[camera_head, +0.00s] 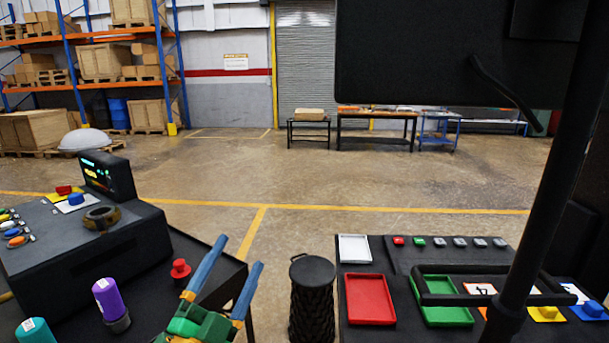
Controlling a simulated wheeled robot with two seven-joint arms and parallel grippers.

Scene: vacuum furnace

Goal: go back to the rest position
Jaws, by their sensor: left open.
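My left gripper (239,254) shows at the bottom, left of centre. Its two blue fingers point up and away, are apart, and hold nothing between them. Its green and yellow body is cut off by the bottom edge. It is over the gap beside the left dark bench, between a red button (181,268) and a black ribbed cylinder (312,300). My right gripper is not in view.
A purple-capped cylinder (108,297) and a teal one (35,331) stand on the left bench near a dark console (108,175). On the right bench are a red tray (370,299), a green tray (440,301) and buttons. A black post (540,190) and monitor (440,60) block the right.

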